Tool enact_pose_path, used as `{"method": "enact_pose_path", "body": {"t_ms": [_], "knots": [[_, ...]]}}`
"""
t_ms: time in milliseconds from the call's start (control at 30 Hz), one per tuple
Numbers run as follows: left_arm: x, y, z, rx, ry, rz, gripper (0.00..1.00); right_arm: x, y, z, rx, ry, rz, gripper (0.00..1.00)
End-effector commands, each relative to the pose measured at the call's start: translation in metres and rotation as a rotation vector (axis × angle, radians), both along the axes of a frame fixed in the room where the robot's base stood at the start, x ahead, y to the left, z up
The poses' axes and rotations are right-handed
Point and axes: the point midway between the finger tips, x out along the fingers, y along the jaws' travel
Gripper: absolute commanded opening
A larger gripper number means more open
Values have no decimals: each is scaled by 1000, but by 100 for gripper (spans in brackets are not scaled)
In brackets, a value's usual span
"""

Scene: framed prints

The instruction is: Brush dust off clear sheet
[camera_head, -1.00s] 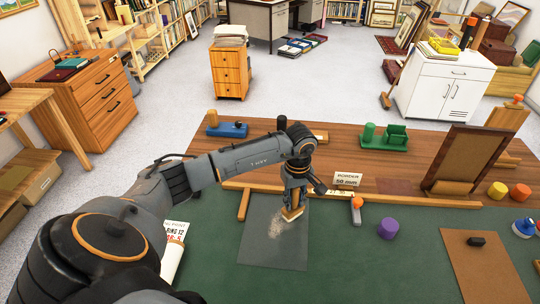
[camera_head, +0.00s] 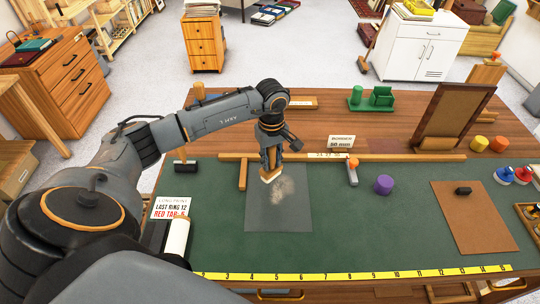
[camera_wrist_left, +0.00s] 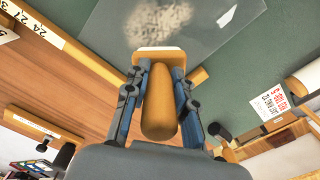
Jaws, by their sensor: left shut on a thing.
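The clear sheet (camera_head: 262,215) lies flat on the green mat and looks grey and see-through. A pale, speckled dust patch (camera_head: 284,191) covers its upper middle; the dust also shows in the left wrist view (camera_wrist_left: 158,18). My left gripper (camera_head: 270,162) is shut on the brush (camera_head: 271,175), with its head down at the sheet's upper left, beside the dust patch. In the left wrist view the brush's rounded wooden handle (camera_wrist_left: 159,100) sits between the fingers. Whether the bristles touch the sheet is unclear. My right gripper is not in view.
A wooden rail (camera_head: 300,157) runs behind the sheet. An orange-topped tool (camera_head: 352,172) and a purple cylinder (camera_head: 384,185) stand to its right. A brown board (camera_head: 474,217) lies farther right. A yellow ruler strip (camera_head: 360,273) edges the front.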

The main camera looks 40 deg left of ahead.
Motion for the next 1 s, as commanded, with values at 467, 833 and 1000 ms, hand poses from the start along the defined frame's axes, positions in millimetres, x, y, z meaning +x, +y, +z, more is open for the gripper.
{"method": "enact_pose_path", "body": {"t_ms": [467, 833, 1000], "knots": [[-2, 4, 44, 0, 0, 17, 0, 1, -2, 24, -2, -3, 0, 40], [-2, 4, 48, 0, 1, 19, 0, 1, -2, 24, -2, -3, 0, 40], [-2, 4, 48, 0, 1, 19, 0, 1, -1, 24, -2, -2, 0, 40]]}}
